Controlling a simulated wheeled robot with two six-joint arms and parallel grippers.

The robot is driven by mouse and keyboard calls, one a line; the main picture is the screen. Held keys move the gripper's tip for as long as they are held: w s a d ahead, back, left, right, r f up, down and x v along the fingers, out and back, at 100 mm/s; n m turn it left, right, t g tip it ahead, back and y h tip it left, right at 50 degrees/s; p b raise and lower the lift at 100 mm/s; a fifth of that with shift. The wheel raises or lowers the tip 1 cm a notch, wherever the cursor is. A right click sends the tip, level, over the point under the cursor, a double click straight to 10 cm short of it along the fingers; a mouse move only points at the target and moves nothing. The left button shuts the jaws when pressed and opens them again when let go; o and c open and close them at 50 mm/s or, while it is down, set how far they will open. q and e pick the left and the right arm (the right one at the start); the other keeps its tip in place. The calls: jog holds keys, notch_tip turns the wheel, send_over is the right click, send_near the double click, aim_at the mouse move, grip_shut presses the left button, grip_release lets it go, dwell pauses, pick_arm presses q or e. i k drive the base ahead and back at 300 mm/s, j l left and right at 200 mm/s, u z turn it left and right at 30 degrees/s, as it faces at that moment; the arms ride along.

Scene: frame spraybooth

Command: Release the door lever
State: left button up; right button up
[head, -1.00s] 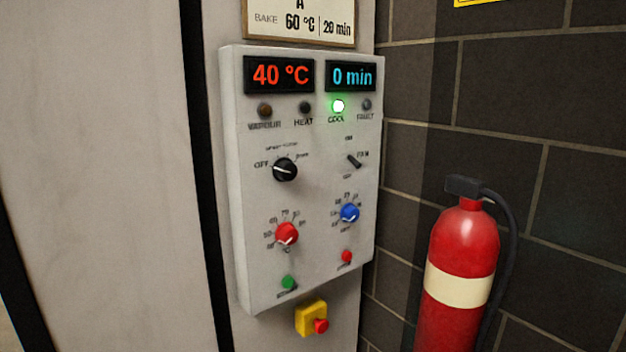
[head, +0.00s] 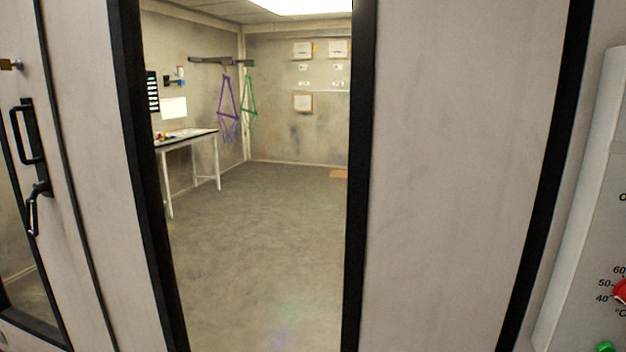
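The door lever (head: 35,208) is a black handle on the pale door at the far left of the head view. It hangs at a downward slant below a black D-shaped pull handle (head: 28,135). Both of my grippers are out of view, and nothing of mine touches the lever.
A window with a black frame (head: 361,180) shows a room with a table (head: 188,138) and hanging purple (head: 228,98) and green (head: 249,95) frames. The control panel (head: 583,230) is partly in view at the right edge.

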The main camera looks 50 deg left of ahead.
aim_at(39, 188)
jog(key=u, duration=2.85)
jog(key=i+j+u, duration=0.15)
jog(key=i+j, duration=0.3)
jog(key=i, duration=0.2)
jog(key=i+j+u, duration=0.1)
jog(key=i+j, duration=0.25)
jog(key=i, duration=0.15)
jog(key=i+j+u, duration=0.1)
jog(key=i+j, duration=0.15)
jog(key=i, duration=0.25)
jog(key=i+j, duration=0.25)
jog(key=i, duration=0.3)
